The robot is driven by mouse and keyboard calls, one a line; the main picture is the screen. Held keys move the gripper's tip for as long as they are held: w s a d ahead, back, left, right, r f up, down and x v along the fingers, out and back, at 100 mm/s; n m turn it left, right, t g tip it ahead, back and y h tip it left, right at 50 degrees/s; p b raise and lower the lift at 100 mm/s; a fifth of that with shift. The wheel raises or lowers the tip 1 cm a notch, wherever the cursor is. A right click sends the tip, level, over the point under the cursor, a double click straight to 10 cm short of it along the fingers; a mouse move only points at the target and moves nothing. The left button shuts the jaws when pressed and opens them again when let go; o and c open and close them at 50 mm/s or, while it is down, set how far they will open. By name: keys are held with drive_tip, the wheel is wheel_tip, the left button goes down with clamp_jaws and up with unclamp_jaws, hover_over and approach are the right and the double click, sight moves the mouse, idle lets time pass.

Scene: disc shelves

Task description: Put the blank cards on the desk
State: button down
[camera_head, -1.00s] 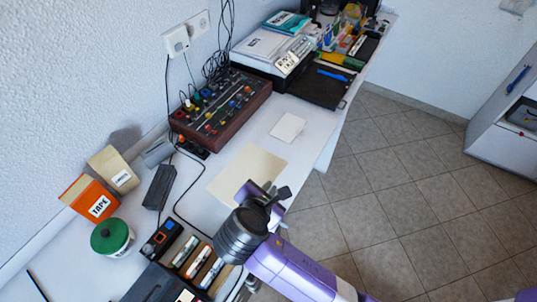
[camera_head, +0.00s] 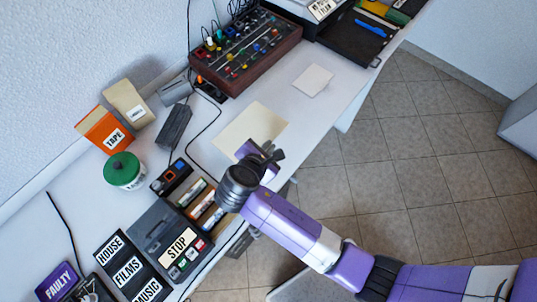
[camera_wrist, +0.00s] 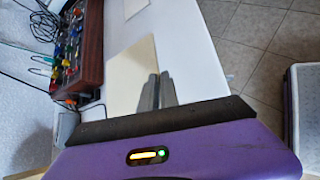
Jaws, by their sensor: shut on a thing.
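A cream blank sheet (camera_head: 240,132) lies flat on the white desk (camera_head: 222,105). A smaller off-white card (camera_head: 313,80) lies farther back on the desk. Both show in the wrist view, the cream sheet (camera_wrist: 128,72) just behind my fingers and part of the small card (camera_wrist: 134,5) at the top edge. My gripper (camera_head: 272,152) is over the desk's front edge, at the near right corner of the cream sheet. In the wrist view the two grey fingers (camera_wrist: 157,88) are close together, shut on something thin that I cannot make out.
A control box with knobs (camera_head: 246,50) stands behind the cards. A STOP-labelled recorder (camera_head: 172,236), a green-lidded jar (camera_head: 124,170) and an orange TAPE box (camera_head: 104,130) stand on the left. A black tray (camera_head: 350,38) is at the back. Desk around the small card is clear.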

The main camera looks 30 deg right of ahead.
drive_tip(key=shift+f, duration=3.2)
drive_tip(key=c, duration=1.9)
unclamp_jaws()
drive_tip(key=v, duration=1.2)
drive_tip(key=shift+r, duration=0.1)
